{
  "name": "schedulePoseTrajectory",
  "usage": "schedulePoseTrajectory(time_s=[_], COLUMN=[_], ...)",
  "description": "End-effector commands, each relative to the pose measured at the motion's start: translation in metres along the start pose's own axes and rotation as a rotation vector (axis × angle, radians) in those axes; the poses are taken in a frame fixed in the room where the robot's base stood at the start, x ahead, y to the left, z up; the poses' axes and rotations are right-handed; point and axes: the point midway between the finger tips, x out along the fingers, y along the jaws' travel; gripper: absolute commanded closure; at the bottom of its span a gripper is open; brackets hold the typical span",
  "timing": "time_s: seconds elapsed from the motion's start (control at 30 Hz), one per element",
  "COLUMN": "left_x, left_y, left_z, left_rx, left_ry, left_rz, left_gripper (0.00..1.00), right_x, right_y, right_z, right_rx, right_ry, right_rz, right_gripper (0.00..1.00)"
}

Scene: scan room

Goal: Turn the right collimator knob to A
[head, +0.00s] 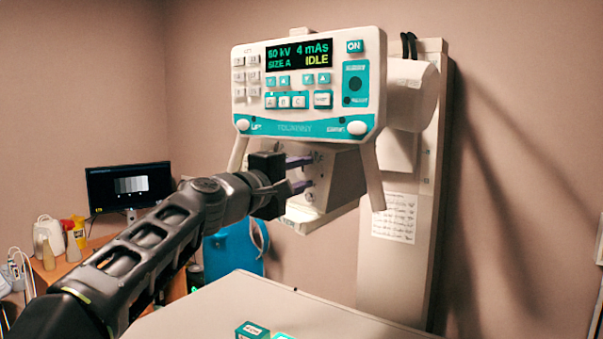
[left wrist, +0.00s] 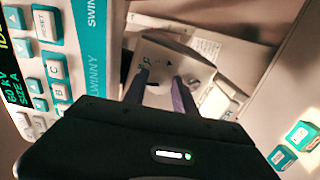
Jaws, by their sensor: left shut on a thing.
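The collimator (head: 340,178) is the pale box under the control panel; its front face (left wrist: 163,58), with small dark marks, shows in the left wrist view. My left gripper (head: 304,173) reaches the collimator face from the left. Its two purple fingers (left wrist: 162,92) point at the face and are shut on a knob there, apparently the right collimator knob. The fingers and gripper body hide most of this knob, so I cannot read where it points. My right gripper is in neither view.
The control panel (head: 300,108) hangs just above my left gripper; its display (head: 299,54) reads SIZE A and IDLE. Slanted handles flank the collimator. A pale table (head: 240,302) below holds small teal-sided blocks (head: 252,330). A desk with a monitor (head: 129,188) stands at the left.

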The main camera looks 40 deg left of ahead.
Motion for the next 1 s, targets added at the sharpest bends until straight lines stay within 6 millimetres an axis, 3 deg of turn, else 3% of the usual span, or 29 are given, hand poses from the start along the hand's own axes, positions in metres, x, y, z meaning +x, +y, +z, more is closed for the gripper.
schedulePoseTrajectory(time_s=[0.43,0.47,0.5,0.73,1.0], left_x=[-0.0003,-0.0002,-0.0003,-0.0001,-0.0014], left_y=[-0.0002,-0.0002,-0.0003,-0.0002,-0.0003], left_z=[-0.0008,-0.0008,-0.0008,-0.0004,-0.0003], left_rx=[-0.015,-0.015,-0.015,-0.014,-0.014], left_ry=[0.002,0.002,0.002,0.002,0.001], left_rz=[0.000,0.000,0.000,0.000,0.000], left_gripper=[1.00,0.66,0.63,0.45,0.45], right_x=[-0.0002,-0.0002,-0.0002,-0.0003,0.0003], right_y=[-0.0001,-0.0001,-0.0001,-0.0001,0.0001], right_z=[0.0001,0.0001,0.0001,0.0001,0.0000], right_rx=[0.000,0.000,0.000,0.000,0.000], right_ry=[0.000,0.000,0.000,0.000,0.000], right_rz=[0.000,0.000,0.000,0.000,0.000], right_gripper=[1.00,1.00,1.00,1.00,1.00])
